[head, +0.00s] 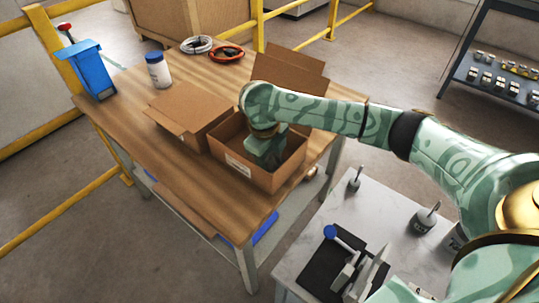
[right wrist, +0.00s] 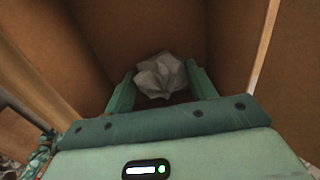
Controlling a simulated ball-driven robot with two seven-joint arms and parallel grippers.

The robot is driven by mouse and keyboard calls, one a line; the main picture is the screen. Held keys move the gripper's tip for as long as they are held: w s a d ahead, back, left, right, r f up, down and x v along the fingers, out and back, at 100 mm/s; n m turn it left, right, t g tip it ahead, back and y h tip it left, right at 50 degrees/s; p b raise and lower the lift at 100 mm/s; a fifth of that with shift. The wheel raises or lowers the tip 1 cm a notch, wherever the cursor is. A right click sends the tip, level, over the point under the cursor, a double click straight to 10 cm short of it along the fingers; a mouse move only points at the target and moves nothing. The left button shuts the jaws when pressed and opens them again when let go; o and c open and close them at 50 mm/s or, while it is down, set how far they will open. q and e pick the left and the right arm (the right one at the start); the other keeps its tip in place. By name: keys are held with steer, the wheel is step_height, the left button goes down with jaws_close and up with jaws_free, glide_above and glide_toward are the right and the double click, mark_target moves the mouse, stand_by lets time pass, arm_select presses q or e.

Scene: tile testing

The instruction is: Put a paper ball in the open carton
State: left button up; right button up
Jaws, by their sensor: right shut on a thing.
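The open carton (head: 237,166) stands on the wooden table with a flap raised at its back. My right arm reaches over it from the right, and my right gripper (head: 268,157) points down inside it. In the right wrist view, the crumpled pale paper ball (right wrist: 162,77) is held between the two fingers of the right gripper (right wrist: 160,82). Brown carton walls (right wrist: 45,40) surround them in that view. In the head view the paper ball is hidden by the gripper and the carton. My left gripper is not in view.
A second carton (head: 185,107) with its top covered stands directly left of the open one. A grey side table (head: 310,228) with metal items stands in front right.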

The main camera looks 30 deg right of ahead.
steer(key=o, duration=1)
steer(key=shift+f, duration=0.15)
steer(key=shift+c, duration=0.2)
arm_select(q)
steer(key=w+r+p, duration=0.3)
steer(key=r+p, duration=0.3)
steer(key=p, duration=0.1)
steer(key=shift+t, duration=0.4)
arm_select(e)
step_height(320, 180, up, 12)
steer(key=a, duration=0.2)
steer(key=shift+s, duration=0.3)
